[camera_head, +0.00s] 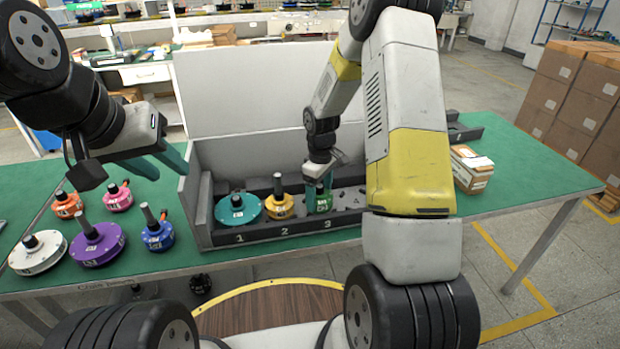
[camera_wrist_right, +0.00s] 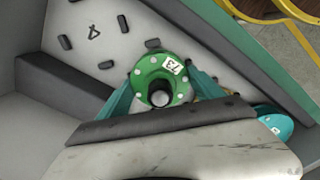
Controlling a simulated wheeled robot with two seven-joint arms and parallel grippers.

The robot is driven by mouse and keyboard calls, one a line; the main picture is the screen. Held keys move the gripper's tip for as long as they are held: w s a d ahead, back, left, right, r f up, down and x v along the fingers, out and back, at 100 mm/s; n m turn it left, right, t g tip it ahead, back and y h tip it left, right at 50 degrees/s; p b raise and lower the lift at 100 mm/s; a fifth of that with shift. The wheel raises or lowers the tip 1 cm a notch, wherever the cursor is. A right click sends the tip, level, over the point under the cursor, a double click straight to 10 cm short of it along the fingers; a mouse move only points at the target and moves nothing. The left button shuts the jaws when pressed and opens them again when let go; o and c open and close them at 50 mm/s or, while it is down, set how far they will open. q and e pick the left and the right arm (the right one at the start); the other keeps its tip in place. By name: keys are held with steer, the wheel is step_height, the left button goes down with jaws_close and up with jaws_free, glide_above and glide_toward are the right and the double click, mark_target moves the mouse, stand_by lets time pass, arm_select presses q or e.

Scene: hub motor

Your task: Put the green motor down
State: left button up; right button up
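The green motor (camera_head: 323,204) is in the grey rack (camera_head: 265,234), behind the label 3. In the right wrist view the green motor (camera_wrist_right: 148,72) shows from above with a white 73 tag and dark shaft. My right gripper (camera_head: 321,184) is over it, its teal fingers (camera_wrist_right: 163,90) pressed close on both sides. I cannot tell whether the motor rests on the rack floor. My left gripper (camera_head: 158,163) is open and empty, left of the rack, above the table.
A teal motor (camera_head: 250,212) and a yellow-orange motor (camera_head: 279,212) sit at slots 1 and 2. Several motors, including a purple one (camera_head: 103,247) and a white one (camera_head: 28,259), stand on the green table at left. A carton (camera_head: 471,170) stands at right.

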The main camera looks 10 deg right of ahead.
steer(key=o, duration=0.4)
step_height(320, 180, up, 12)
steer(key=shift+f, duration=0.1)
steer(key=s+r+m+t, duration=0.2)
steer(key=s+r, duration=0.3)
steer(key=r, duration=0.4)
steer(key=s+r+m+t, duration=0.1)
steer(key=s+r+m, duration=0.1)
steer(key=s, duration=0.4)
steer(key=s+a+r+m+t+y, duration=0.1)
steer(key=s+r+m, duration=0.1)
steer(key=s+r, duration=0.2)
steer(key=s+a+r+m+t+y, duration=0.1)
steer(key=s+r, duration=0.3)
steer(key=s, duration=0.5)
steer(key=shift+s+a+m+t, duration=0.15)
steer(key=shift+m+t, duration=0.45)
steer(key=shift+m, duration=0.3)
